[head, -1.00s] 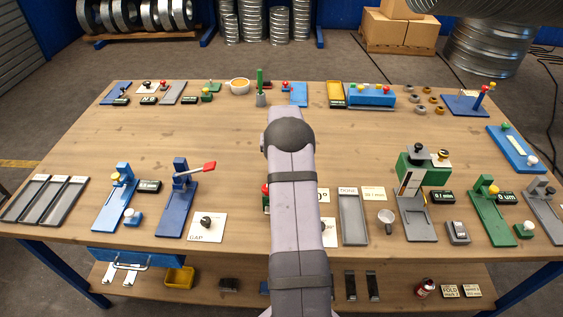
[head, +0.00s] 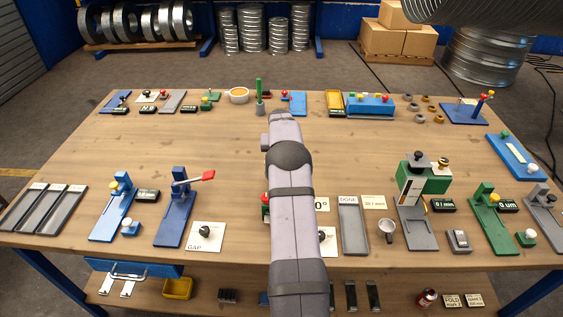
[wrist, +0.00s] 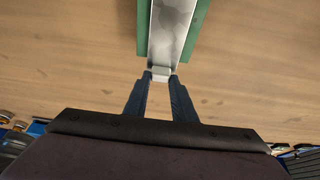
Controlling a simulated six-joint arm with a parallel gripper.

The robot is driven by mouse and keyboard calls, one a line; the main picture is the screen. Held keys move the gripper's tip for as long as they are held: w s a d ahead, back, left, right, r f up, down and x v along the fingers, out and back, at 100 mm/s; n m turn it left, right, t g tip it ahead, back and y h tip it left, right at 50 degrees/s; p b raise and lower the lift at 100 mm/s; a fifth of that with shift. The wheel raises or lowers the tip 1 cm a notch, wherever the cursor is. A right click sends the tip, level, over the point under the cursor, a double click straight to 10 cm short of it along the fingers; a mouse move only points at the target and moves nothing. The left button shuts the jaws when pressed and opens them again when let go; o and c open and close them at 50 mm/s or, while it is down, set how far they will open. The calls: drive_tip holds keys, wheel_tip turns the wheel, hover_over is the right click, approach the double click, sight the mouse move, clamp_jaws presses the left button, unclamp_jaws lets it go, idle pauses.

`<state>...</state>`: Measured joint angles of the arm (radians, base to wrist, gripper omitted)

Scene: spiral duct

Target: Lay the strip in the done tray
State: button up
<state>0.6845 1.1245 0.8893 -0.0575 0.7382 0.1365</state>
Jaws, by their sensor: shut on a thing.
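The grey metal strip (wrist: 172,30) runs away from my gripper (wrist: 161,76) in the wrist view, with green edges (wrist: 197,28) showing along both sides. My gripper is shut on its near end, at a small pale piece between the fingertips. I cannot tell whether the strip lies in the green part or just above it. In the head view my own arm hides the gripper and strip. The done tray (head: 341,228), a long grey tray with a DONE label (head: 348,198), stands empty to the right of my arm.
A GAP card with a black knob (head: 206,236) and a blue fixture (head: 175,215) are left of my arm. The middle of the table is mostly clear.

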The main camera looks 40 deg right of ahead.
drive_tip(key=shift+r, duration=0.1)
drive_tip(key=shift+r+p, duration=2)
drive_tip(key=shift+r, duration=1.5)
drive_tip(key=shift+d, duration=0.15)
